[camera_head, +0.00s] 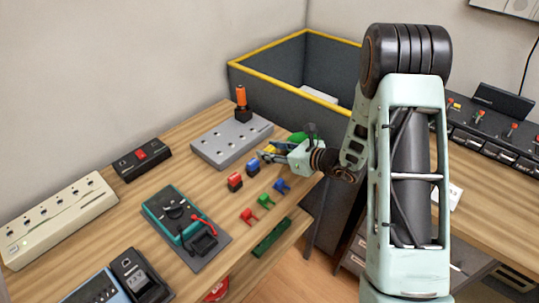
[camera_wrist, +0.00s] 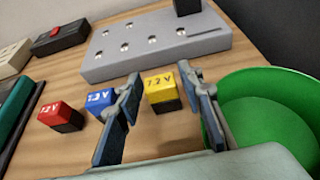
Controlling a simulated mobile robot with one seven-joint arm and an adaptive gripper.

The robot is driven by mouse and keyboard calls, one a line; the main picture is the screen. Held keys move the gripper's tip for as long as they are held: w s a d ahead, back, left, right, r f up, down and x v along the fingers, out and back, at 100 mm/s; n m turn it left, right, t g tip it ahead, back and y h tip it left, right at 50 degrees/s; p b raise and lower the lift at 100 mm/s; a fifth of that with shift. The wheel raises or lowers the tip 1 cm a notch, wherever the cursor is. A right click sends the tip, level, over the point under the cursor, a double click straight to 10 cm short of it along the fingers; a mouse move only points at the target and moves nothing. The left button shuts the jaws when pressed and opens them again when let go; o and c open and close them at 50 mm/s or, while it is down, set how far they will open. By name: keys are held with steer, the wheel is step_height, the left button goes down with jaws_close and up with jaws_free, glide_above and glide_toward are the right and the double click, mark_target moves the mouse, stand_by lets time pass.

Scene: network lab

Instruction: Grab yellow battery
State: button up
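The yellow battery (camera_wrist: 160,85), a small block with a black lower part and "7.2 V" on top, stands upright on the wooden table. In the wrist view it sits between the two spread fingers of my gripper (camera_wrist: 158,78), with a visible gap on either side. No clear contact shows. In the head view my gripper (camera_head: 266,155) is low over the table, and the yellow battery (camera_head: 271,149) is partly hidden by it. A blue battery (camera_wrist: 99,101) is just left of the left finger, and a red battery (camera_wrist: 61,115) stands farther left.
A grey panel with round holes (camera_wrist: 152,45) lies behind the batteries. A green round container (camera_wrist: 265,120) is close to the right finger. Small coloured clips and a green multimeter (camera_head: 173,215) lie nearer the front. A dark yellow-rimmed bin (camera_head: 290,98) stands behind.

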jaws_close()
steer(key=shift+r, duration=0.15)
